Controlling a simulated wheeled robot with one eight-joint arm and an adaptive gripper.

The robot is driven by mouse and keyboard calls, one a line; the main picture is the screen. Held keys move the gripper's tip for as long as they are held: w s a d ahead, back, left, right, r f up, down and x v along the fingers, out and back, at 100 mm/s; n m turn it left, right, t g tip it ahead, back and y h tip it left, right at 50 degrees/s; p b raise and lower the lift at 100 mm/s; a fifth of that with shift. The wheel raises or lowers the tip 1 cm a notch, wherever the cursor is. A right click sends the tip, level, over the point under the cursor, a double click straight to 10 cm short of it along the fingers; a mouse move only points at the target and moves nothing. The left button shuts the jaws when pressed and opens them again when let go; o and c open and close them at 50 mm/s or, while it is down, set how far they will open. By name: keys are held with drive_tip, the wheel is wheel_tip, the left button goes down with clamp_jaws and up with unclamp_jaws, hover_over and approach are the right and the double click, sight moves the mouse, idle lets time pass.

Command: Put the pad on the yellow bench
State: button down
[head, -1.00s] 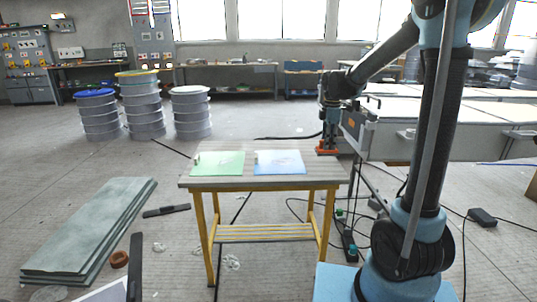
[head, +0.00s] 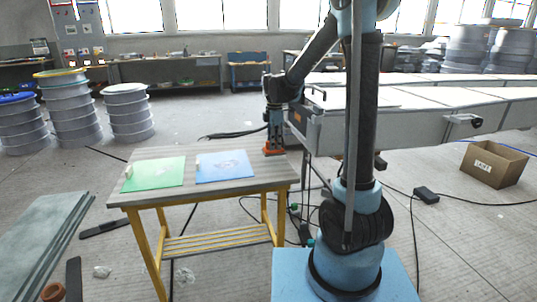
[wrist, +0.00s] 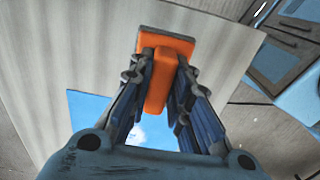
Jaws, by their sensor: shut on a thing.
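The orange pad (head: 274,152) has a flat base and an upright grip block; it also shows in the wrist view (wrist: 157,82). My gripper (head: 273,140) points down and its fingers are closed around the grip block in the wrist view (wrist: 160,85). The yellow bench (head: 228,198) has a grey wood top and yellow legs, and stands left of my arm. The pad is at the back right corner of its top. I cannot tell whether the pad touches the top or hangs just above it.
A green sheet (head: 155,173) and a blue sheet (head: 224,166) lie on the bench top. A long grey table (head: 400,125) stands behind my arm to the right. A cardboard box (head: 492,164) sits on the floor at right. Several drums (head: 128,112) stand back left.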

sight(275, 151)
drive_tip(key=shift+f, duration=2.25)
drive_tip(key=c, duration=1.5)
unclamp_jaws()
drive_tip(key=shift+f, duration=0.1)
wheel_tip(275, 151, up, 12)
drive_tip(key=shift+r, duration=0.15)
drive_tip(key=shift+s, duration=0.15)
